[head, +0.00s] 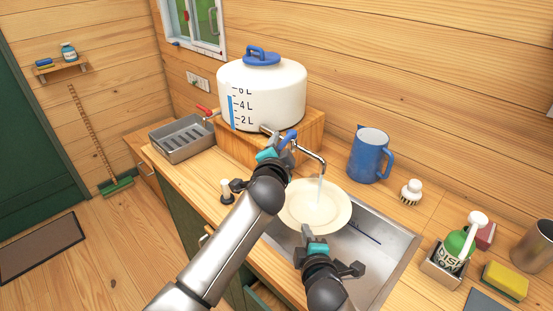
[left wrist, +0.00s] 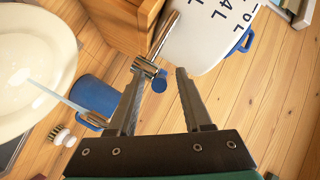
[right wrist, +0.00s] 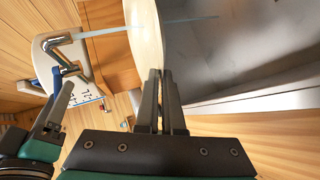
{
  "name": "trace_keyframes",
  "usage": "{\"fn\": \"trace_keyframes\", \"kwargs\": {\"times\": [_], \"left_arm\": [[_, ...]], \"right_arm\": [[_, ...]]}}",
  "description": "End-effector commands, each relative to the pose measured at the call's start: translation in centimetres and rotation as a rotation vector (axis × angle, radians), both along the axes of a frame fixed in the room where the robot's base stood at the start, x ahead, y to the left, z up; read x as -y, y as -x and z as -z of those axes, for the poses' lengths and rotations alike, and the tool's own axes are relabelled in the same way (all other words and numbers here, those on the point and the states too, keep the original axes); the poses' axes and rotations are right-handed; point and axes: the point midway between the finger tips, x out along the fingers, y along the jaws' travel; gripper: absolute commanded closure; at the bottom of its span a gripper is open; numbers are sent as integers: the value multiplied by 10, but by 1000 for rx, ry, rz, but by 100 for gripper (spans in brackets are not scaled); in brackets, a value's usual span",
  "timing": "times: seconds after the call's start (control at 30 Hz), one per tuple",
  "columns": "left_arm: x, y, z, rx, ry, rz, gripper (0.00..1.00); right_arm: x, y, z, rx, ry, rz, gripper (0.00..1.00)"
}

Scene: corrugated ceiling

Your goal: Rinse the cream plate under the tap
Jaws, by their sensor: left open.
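The cream plate (head: 325,208) is held over the sink (head: 385,250), tilted. A stream of water (head: 320,190) runs from the tap (head: 312,154) onto it. My right gripper (head: 312,236) is shut on the plate's near rim; the right wrist view shows its fingers (right wrist: 160,85) together on the plate edge (right wrist: 146,45). My left gripper (head: 280,148) is open at the tap's blue handle (head: 288,139). In the left wrist view, the blue handle end (left wrist: 159,85) shows between the open fingers (left wrist: 158,90); I cannot tell whether they touch it.
A white water tank (head: 265,95) on a wooden box (head: 240,145) stands behind the tap. A blue jug (head: 370,155), a brush (head: 411,192), a green soap bottle (head: 457,245) and a sponge (head: 505,281) stand right of it.

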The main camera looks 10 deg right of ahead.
Motion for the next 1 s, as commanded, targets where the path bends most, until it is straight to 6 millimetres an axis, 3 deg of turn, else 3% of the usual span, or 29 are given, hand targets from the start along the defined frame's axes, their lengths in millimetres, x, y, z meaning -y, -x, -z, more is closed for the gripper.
{"fn": "trace_keyframes", "kwargs": {"times": [0.73,1.0], "left_arm": [[-24,84,-18,-2,0,2,50],[-30,104,-23,-3,-1,1,50]], "right_arm": [[0,-1,-2,5,1,-1,100],[0,-1,-2,5,1,-1,100]]}}
